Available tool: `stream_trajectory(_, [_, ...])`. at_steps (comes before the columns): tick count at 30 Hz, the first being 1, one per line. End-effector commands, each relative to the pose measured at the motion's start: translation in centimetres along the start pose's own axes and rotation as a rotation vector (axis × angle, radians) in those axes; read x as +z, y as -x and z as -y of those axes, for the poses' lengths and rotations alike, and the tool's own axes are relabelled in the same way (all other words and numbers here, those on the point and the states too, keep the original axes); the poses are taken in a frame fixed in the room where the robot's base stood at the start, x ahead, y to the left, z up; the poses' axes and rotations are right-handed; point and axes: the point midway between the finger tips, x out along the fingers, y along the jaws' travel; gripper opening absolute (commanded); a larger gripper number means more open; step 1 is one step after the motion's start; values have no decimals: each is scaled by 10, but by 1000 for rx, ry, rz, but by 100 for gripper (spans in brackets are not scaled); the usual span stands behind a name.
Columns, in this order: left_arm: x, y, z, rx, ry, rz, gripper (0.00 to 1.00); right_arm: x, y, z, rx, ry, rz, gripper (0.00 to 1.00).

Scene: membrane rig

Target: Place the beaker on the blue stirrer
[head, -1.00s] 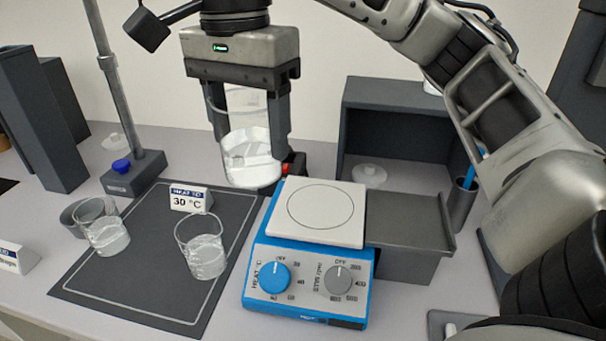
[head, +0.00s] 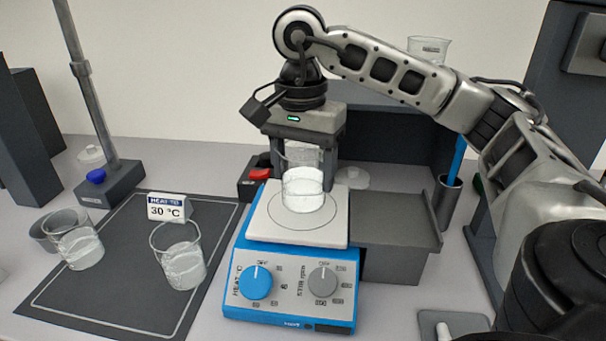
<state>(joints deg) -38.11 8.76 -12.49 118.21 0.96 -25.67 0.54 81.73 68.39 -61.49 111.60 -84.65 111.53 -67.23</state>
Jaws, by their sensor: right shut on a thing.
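The beaker (head: 302,187) is clear glass with pale liquid in it. My right gripper (head: 302,165) is shut on it, with its fingers on either side of the glass. The beaker is upright over the white plate of the blue stirrer (head: 290,281), inside the printed circle toward its back. Its base appears at or very near the plate; I cannot tell whether it touches. The stirrer has a blue heat knob and a grey stir knob on its front. My left gripper is not in view.
Two beakers with liquid (head: 184,262) (head: 82,248) stand on or by the dark mat (head: 110,303), near a "HEAT TO 30 °C" sign (head: 169,207). A red-topped box (head: 254,184) sits behind the stirrer. A grey platform (head: 395,220) adjoins its right side.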

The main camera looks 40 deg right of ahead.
Motion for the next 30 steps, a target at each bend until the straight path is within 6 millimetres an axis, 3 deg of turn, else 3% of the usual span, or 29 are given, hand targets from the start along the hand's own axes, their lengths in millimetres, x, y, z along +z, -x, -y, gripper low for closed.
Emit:
stream_trajectory(12, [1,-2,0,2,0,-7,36,0,-11,0,-3,0,0,34])
stream_trajectory(13, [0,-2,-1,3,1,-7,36,0,-11,0,-2,0,1,66])
stream_trajectory(15, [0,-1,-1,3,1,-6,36,0,-10,0,-2,0,1,85])
stream_trajectory(24, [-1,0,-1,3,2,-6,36,0,-8,0,-2,0,0,85])
stream_trajectory(30, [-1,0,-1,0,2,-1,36,1,13,2,-6,1,0,85])
